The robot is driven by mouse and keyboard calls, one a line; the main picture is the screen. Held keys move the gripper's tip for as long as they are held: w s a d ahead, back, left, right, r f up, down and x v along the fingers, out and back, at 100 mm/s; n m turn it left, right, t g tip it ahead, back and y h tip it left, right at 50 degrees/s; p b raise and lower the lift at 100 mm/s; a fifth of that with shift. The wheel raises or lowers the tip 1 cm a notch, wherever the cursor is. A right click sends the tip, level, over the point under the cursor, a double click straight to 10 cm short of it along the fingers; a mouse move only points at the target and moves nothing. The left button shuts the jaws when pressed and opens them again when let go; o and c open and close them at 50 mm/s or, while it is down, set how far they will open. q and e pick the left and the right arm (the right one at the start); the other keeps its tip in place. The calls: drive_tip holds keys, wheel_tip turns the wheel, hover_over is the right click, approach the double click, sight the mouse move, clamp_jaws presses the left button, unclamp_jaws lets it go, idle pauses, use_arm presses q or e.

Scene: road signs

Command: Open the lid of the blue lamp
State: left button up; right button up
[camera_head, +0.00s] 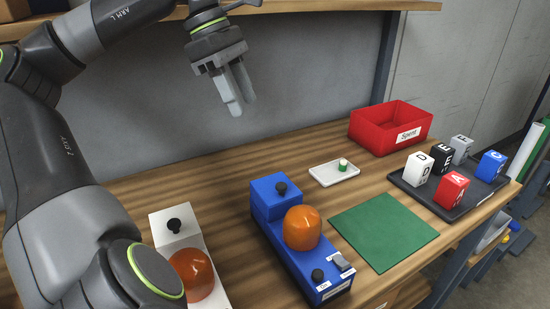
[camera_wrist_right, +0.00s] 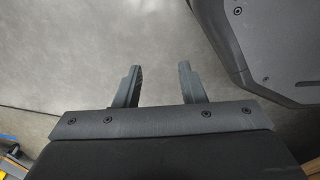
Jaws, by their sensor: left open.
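The blue lamp (camera_head: 300,262) stands on the wooden table, with an orange dome (camera_head: 302,228) in its middle. At its back end is a raised blue lid (camera_head: 276,199) with a black knob (camera_head: 281,187) on top; the lid looks closed. A black knob and a switch sit at its front end. My left gripper (camera_head: 238,106) is open and empty, high above and behind the lamp, its fingers pointing down. My right gripper (camera_wrist_right: 160,85) shows only in the right wrist view, its fingers apart with nothing between them, over a grey floor.
A white lamp (camera_head: 175,228) with an orange dome stands left of the blue one, partly behind my left arm. A green mat (camera_head: 384,230), a white tray (camera_head: 334,174) with a small green-and-white item, a red bin (camera_head: 391,127) and a black tray (camera_head: 440,198) of lettered blocks lie to the right.

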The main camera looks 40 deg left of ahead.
use_arm(q)
drive_tip(key=s+b+x, duration=0.1)
drive_tip(key=x, duration=0.3)
approach(281, 185)
drive_tip(key=p+x, duration=0.1)
drive_tip(key=x, duration=0.4)
drive_tip(key=shift+w+f+p, duration=0.1)
drive_tip(key=shift+f+p, duration=0.25)
drive_tip(key=shift+x, duration=1.05)
use_arm(e)
drive_tip(key=shift+s+d+r, duration=0.2)
drive_tip(key=shift+s+d, duration=0.5)
drive_tip(key=shift+s, duration=0.35)
use_arm(q)
clamp_jaws()
